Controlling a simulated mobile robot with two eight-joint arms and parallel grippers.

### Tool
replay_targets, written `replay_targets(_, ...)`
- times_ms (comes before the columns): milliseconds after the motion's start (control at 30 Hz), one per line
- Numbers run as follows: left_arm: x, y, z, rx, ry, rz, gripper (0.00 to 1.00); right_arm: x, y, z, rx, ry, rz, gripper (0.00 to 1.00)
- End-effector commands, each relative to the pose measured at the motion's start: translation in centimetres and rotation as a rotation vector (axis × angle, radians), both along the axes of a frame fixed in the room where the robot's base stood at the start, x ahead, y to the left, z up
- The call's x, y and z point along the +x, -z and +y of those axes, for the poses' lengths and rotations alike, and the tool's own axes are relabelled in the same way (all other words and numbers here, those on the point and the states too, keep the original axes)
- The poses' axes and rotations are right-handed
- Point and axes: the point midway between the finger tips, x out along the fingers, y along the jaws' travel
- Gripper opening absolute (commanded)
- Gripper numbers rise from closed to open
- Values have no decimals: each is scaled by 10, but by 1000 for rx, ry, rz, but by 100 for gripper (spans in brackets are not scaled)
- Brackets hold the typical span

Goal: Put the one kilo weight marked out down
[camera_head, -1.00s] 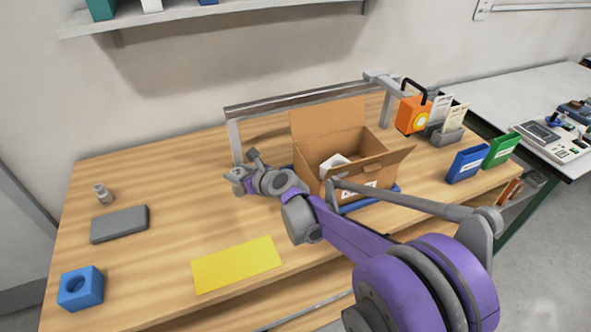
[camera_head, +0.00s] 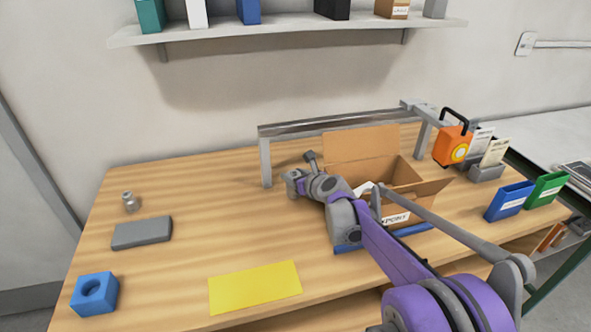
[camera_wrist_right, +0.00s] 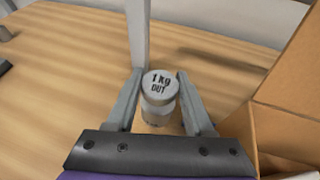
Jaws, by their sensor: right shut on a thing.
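The one kilo weight (camera_wrist_right: 158,88) is a pale metal cylinder with "1 kg OUT" on its top. My right gripper (camera_wrist_right: 154,98) is shut on it, one finger on each side. In the head view the right gripper (camera_head: 292,182) is left of the open cardboard box, over the wooden table (camera_head: 215,205); the weight is hidden or too small to make out there. I cannot tell whether its base touches the table. A second small metal weight (camera_head: 130,203) stands at the table's far left. My left gripper is in neither view.
A grey slab (camera_head: 142,232), a blue block with a hole (camera_head: 95,293) and a yellow mat (camera_head: 255,287) lie left and front. An orange device (camera_head: 452,147) and bins are beyond.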

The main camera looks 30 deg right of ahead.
Motion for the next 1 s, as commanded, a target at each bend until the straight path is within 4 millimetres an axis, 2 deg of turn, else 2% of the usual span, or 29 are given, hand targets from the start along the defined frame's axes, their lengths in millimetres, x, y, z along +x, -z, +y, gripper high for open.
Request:
replay_targets(333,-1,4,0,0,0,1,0,0,35,0,1,1,-1,0)
replay_targets(733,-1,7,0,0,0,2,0,0,40,0,1,1,-1,0)
replay_targets(767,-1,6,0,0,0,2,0,0,41,0,0,0,0,56)
replay_targets(900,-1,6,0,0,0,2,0,0,40,0,0,0,0,81)
replay_targets(1000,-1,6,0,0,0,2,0,0,40,0,0,0,0,82)
